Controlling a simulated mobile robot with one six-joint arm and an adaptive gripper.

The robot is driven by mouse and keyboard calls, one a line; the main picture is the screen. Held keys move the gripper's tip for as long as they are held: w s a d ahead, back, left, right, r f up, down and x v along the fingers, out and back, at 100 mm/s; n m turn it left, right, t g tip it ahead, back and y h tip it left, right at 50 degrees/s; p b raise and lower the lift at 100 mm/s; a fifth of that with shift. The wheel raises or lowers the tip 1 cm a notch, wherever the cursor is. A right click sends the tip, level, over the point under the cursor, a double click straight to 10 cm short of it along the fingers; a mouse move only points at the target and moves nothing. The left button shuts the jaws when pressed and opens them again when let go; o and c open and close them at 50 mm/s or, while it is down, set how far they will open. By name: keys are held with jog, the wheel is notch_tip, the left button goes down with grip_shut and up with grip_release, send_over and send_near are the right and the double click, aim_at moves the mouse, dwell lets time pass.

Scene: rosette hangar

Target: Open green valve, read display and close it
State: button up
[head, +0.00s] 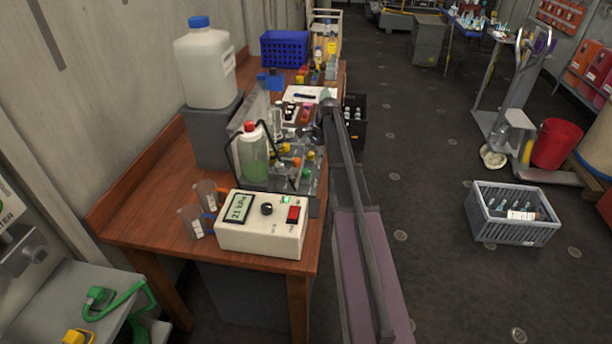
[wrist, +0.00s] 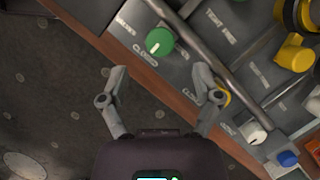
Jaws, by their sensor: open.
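In the wrist view the green valve (wrist: 160,41) is a round knob on a grey panel. Its white mark points down-left, toward the label "CLOSED". My gripper (wrist: 160,76) is open and empty, its fingers spread below the knob in the picture and apart from it. In the head view the display (head: 239,208) is on a cream box at the table's front. It seems to read "21 kPa". My arm reaches along the table's right side and hides part of the panel; the gripper itself is hard to make out there.
In the wrist view a metal bar (wrist: 205,60) runs beside the green knob, with yellow, white and blue knobs to the right.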

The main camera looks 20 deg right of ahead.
aim_at(307, 171)
jog(key=shift+b+x, duration=2.35)
jog(key=shift+x, duration=0.45)
grip_shut()
